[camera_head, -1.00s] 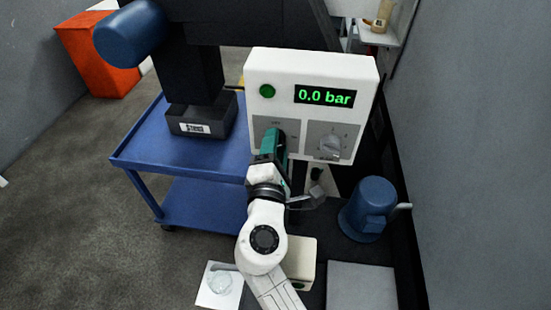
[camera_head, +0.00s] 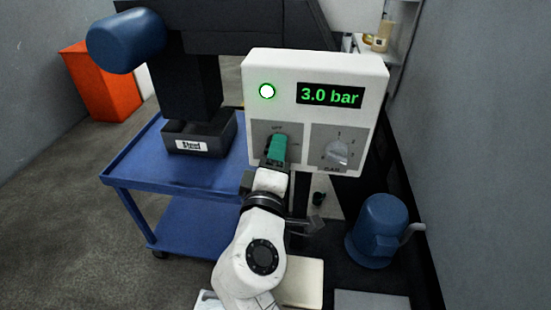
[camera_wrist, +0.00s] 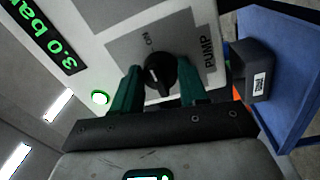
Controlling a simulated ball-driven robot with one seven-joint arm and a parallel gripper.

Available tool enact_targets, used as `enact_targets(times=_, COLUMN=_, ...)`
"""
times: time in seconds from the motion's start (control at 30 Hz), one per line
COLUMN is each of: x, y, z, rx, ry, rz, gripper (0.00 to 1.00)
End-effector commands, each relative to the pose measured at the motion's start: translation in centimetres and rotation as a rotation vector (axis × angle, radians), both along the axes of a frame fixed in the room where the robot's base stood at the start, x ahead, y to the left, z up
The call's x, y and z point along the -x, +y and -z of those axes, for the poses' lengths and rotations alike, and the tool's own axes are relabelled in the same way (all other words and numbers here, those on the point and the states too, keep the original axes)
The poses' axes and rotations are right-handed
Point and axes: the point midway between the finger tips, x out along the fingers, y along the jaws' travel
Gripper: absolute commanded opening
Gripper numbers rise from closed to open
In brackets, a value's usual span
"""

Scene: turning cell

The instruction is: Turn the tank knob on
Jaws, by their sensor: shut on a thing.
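A white control panel (camera_head: 315,70) shows 3.0 bar on its display (camera_head: 331,95), and its round green lamp (camera_head: 267,91) is lit. My gripper (camera_head: 277,150) is at the panel's left knob and hides it in the head view. In the wrist view, my green fingers stand on both sides of this black knob (camera_wrist: 160,74), shut on it. Its plate reads PUMP and ON; I see no word "tank". The lit lamp (camera_wrist: 100,98) also shows in the wrist view.
A blue cart (camera_head: 130,165) stands to the left with a dark labelled bin (camera_head: 205,140) on it. A blue motor-like cylinder (camera_head: 380,230) stands at lower right. A grey wall (camera_head: 480,130) bounds the right side. An orange bin (camera_head: 105,90) is behind at left.

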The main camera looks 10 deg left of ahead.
Motion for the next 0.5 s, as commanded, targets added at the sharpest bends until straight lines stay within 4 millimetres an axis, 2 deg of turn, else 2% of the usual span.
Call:
enact_targets(times=0.37, x=-0.03, y=-0.09, z=0.19, rx=-0.007, ry=0.004, rz=0.003, gripper=0.12)
enact_targets(times=0.4, x=-0.04, y=-0.1, z=0.19, rx=-0.007, ry=0.004, rz=0.003, gripper=0.44)
enact_targets(times=0.5, x=-0.03, y=-0.1, z=0.18, rx=-0.007, ry=0.004, rz=0.002, gripper=0.53)
